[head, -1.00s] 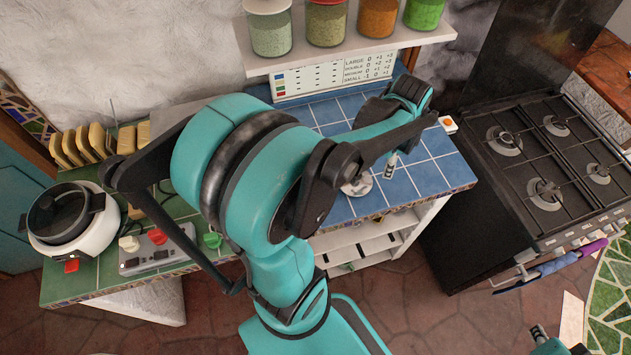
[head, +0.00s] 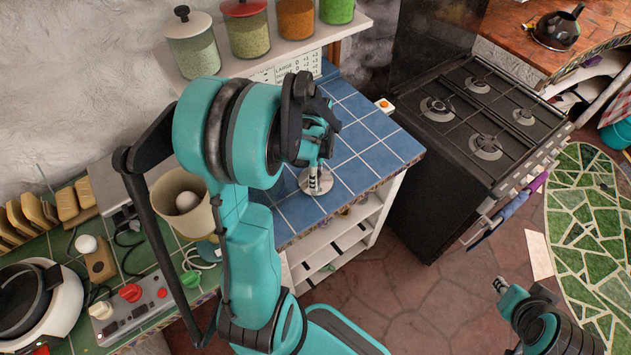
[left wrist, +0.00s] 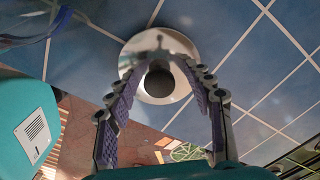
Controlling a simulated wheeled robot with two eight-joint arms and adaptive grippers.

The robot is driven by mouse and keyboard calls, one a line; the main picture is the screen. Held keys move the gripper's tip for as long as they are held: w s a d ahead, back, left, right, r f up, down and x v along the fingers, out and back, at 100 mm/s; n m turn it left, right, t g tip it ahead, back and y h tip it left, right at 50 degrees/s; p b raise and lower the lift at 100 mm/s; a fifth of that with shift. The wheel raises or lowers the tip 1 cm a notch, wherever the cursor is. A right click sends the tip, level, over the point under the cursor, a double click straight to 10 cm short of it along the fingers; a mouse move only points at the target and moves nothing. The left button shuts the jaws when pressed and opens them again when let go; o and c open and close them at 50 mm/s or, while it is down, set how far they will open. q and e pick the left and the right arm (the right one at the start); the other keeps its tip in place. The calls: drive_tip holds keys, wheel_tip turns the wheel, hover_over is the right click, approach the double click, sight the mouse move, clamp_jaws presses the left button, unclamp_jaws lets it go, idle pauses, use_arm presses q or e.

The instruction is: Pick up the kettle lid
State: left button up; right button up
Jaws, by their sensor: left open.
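The kettle lid (head: 325,186) is a shiny round metal disc lying on the blue tiled counter; in the left wrist view the lid (left wrist: 134,60) shows a dark round knob near its middle. My left gripper (left wrist: 158,72) is open above the lid, its fingertips reaching over the disc on both sides of the knob. Whether the fingers touch the lid I cannot tell. In the head view my left wrist and fingers hide part of the lid. A dark kettle (head: 557,30) stands on the wooden counter at the upper right. My right arm shows at the lower right, its jaws unclear.
A black stove (head: 465,125) stands right of the blue counter (head: 362,133). A shelf with glass jars (head: 243,30) hangs above the counter. A beige bin (head: 177,183), a control box (head: 130,305) and a white cooker (head: 65,305) are at the left. Blue tiles around the lid are clear.

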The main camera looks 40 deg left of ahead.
use_arm(q)
clamp_jaws()
drive_tip(key=shift+r, duration=0.15)
